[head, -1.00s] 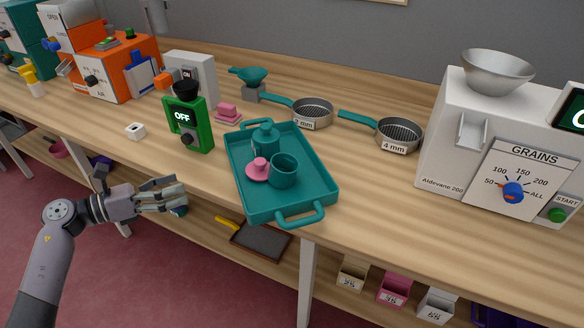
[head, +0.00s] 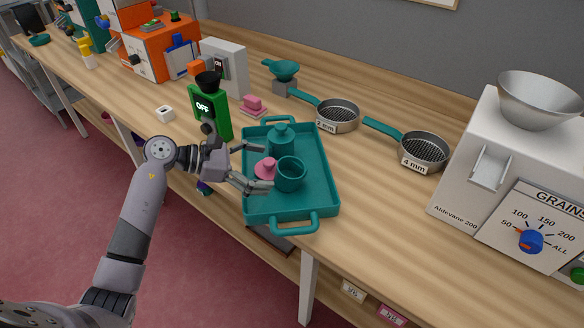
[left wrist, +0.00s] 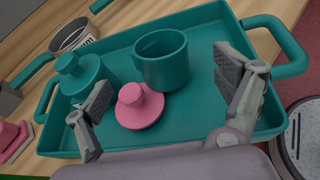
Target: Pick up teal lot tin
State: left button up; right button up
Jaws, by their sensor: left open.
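The teal tray (head: 325,200) on the wooden bench holds an open round teal tin (head: 291,175), a teal lidded piece with a knob (head: 282,140) behind it, and a pink knobbed lid (head: 265,169) beside the open tin. In the left wrist view the open tin (left wrist: 163,62) stands upright, just beyond the spread fingers, with the pink lid (left wrist: 139,106) nearer me and the teal lidded piece (left wrist: 80,77) to the left. I cannot tell which teal piece is the lot tin. My left gripper (head: 261,167) is open and empty over the tray's left side. My right gripper is out of view.
A green device reading OFF (head: 212,112) stands close left of the tray. The white grain machine (head: 462,190) stands right, with bare bench between.

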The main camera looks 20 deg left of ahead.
aim_at(302, 171)
pick_arm(q)
jog(key=shift+x, duration=1.1)
jog(key=shift+w+d+p, duration=0.15)
jog(key=shift+d+p, duration=0.1)
jog(key=shift+p, duration=0.2)
jog(key=p+x, duration=0.1)
jog(key=x, duration=0.2)
jog(key=shift+w+d+p, duration=0.2)
jog(key=shift+p, duration=0.2)
jog(key=shift+w+d+f, duration=0.15)
jog(key=shift+w+d, duration=0.05)
jog(key=shift+d, duration=0.05)
jog(key=shift+d+f, duration=0.1)
jog(key=shift+f, duration=0.1)
jog(key=shift+c, duration=1.1)
jog(key=c, duration=1.1)
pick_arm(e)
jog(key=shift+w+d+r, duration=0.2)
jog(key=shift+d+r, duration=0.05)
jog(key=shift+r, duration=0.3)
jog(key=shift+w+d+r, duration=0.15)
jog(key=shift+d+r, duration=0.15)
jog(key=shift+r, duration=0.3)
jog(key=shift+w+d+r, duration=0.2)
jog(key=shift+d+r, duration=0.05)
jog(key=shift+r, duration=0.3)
pick_arm(q)
jog(key=shift+r, duration=0.1)
